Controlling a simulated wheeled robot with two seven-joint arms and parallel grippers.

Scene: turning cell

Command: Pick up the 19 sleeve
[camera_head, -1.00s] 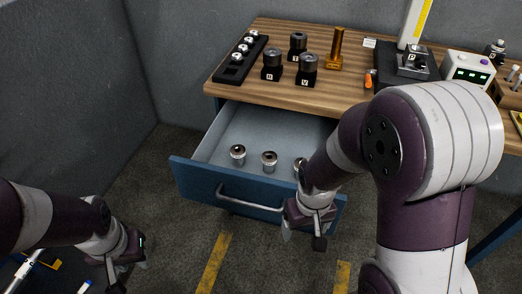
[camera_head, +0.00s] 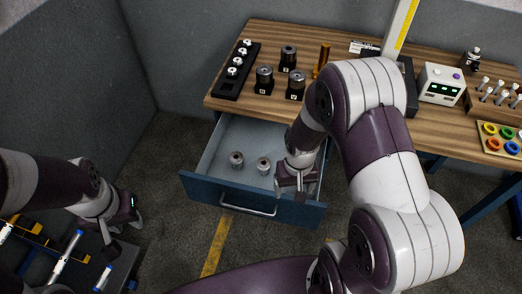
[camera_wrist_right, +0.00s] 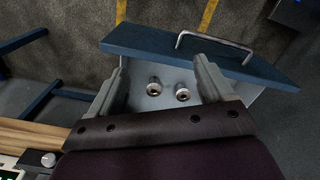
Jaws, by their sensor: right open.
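Two small metal sleeves, one on the left (camera_head: 237,159) and one to its right (camera_head: 263,165), stand in the open drawer (camera_head: 222,135). Both also seem to show in the right wrist view, as one sleeve (camera_wrist_right: 153,86) and another (camera_wrist_right: 182,93) between the fingers. I cannot read any size on them, so I cannot tell which is the 19 sleeve. My right gripper (camera_head: 292,190) is open and empty above the drawer's right part, hiding what lies behind it. My left gripper (camera_head: 124,226) is low at the left, away from the drawer; its jaws are unclear.
The drawer's blue front with its handle (camera_head: 247,211) faces me. On the wooden table (camera_head: 225,98) above stand a black rack (camera_head: 238,69), several dark blocks with cylinders, a brass post (camera_head: 322,62) and a white device (camera_head: 440,84). My right arm covers the table's middle.

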